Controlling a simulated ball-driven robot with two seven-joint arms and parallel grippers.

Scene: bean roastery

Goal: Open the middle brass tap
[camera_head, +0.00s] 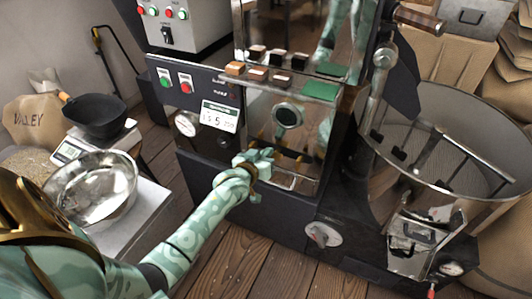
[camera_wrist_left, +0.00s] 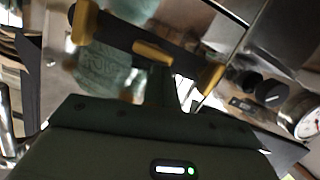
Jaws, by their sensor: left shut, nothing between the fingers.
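Three brass taps show in a slanting row in the left wrist view: one at the upper left (camera_wrist_left: 85,22), the middle one (camera_wrist_left: 152,52), and one at the right (camera_wrist_left: 208,77). The middle tap lies just beyond the tip of my left gripper (camera_wrist_left: 170,72); I cannot tell whether they touch. In the head view my left gripper (camera_head: 268,158) is at the front of the steel machine, low beside the taps, and mostly covers them. It is shut with nothing in it. My right gripper is not in view.
A steel bowl (camera_head: 92,190) and a black pan (camera_head: 98,112) on a scale stand at the left. A large round steel drum (camera_head: 440,110) is at the right.

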